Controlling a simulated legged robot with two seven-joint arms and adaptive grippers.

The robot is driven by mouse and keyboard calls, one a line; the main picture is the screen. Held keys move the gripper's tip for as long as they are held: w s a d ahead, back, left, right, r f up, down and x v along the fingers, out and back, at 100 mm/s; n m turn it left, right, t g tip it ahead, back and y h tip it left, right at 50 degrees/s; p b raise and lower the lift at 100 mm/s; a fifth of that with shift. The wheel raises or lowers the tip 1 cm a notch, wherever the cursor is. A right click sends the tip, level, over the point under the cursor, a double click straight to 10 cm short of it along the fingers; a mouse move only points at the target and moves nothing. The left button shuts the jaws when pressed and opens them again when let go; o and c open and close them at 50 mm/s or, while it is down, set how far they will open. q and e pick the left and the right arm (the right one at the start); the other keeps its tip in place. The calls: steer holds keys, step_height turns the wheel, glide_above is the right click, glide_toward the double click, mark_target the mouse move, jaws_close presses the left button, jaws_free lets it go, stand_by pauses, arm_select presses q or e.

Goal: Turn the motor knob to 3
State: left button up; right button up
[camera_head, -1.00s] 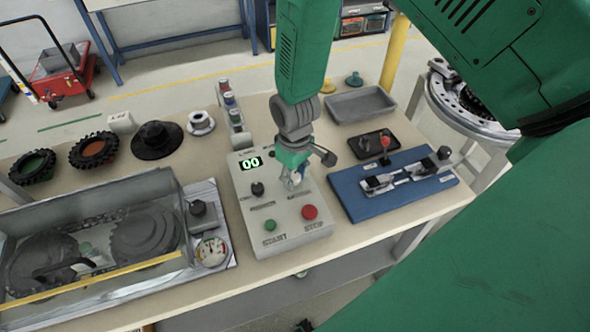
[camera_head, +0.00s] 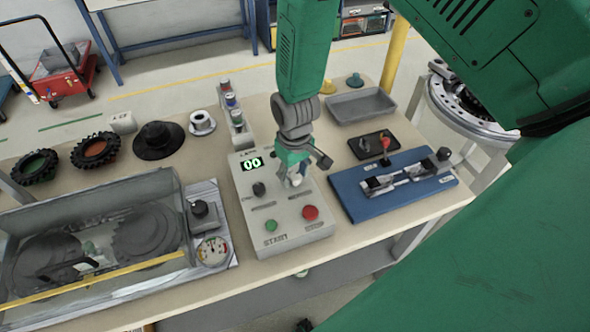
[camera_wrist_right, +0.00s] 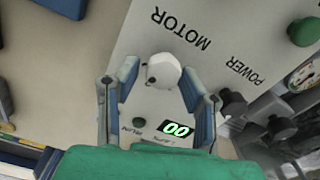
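The grey control box (camera_head: 301,226) stands on the table, and its green display (camera_head: 251,164) reads 00. The pale motor knob (camera_wrist_right: 164,71) shows by the MOTOR label in the right wrist view; in the head view my gripper largely covers it. My right gripper (camera_head: 294,178) points down over the box's right half. In the right wrist view its fingers (camera_wrist_right: 160,78) are apart on either side of the knob, with gaps visible; I cannot tell whether either touches it. My left gripper is not in view.
A black power knob (camera_head: 259,189), a green start button (camera_head: 271,225) and a red stop button (camera_head: 311,213) are on the same box. A blue fixture board (camera_head: 362,206) lies to the right, and a clear-covered gear case (camera_head: 100,205) to the left.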

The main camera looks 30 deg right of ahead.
mark_target(294, 175)
steer(key=shift+s+f, duration=0.1)
steer(key=shift+s, duration=0.05)
step_height(294, 175, up, 12)
stand_by(0.7)
stand_by(0.4)
